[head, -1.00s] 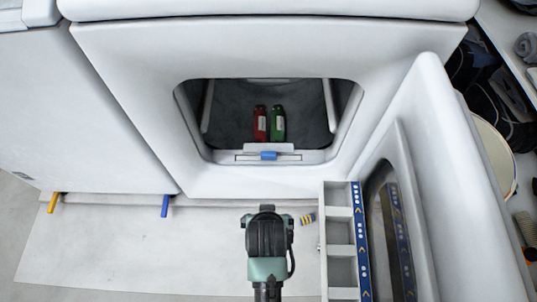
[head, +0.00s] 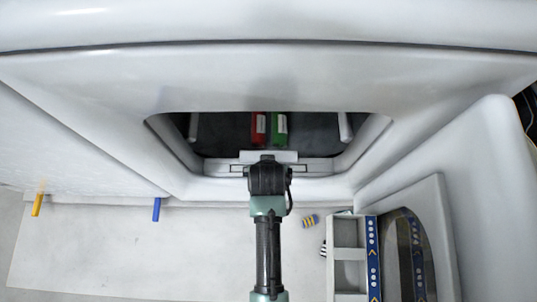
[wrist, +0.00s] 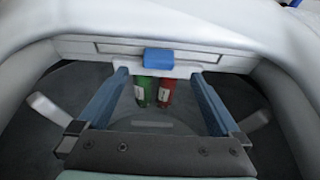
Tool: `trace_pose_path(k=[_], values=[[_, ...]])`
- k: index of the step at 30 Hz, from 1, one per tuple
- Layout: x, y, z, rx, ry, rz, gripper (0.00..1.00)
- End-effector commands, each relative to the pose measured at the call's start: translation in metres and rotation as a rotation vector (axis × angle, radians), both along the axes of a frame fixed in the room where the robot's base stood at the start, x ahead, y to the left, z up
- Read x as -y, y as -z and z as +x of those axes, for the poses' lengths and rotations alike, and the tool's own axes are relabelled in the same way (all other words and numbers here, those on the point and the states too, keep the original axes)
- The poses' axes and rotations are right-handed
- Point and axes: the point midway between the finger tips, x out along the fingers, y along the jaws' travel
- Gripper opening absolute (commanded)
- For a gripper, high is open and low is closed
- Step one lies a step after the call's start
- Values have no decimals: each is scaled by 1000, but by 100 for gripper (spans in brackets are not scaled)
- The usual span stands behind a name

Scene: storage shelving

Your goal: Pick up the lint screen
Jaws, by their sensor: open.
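The lint screen is a pale plate (head: 287,156) with a blue handle, set in the lower lip of the dryer opening. In the wrist view its blue handle (wrist: 158,58) shows clearly, just beyond and between my fingertips. My gripper (wrist: 160,76) is open, with a blue finger on each side and nothing between them. In the head view my gripper (head: 268,172) is at the dryer lip and hides the blue handle.
A red bottle (head: 258,128) and a green bottle (head: 279,129) stand inside the drum. The open dryer door (head: 470,180) is at the right. A compartmented rack (head: 346,255) stands by it, with a small striped item (head: 311,221) on the floor.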

Motion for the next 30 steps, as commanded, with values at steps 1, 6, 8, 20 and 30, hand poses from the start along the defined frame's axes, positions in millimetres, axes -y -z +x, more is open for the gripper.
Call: trace_pose_path(k=[1,6,8,20,30], values=[[0,10,3,0,0,0,100],[0,19,8,0,0,0,100],[0,23,9,1,0,0,100],[2,65,27,1,0,0,100],[2,64,27,1,0,0,84]])
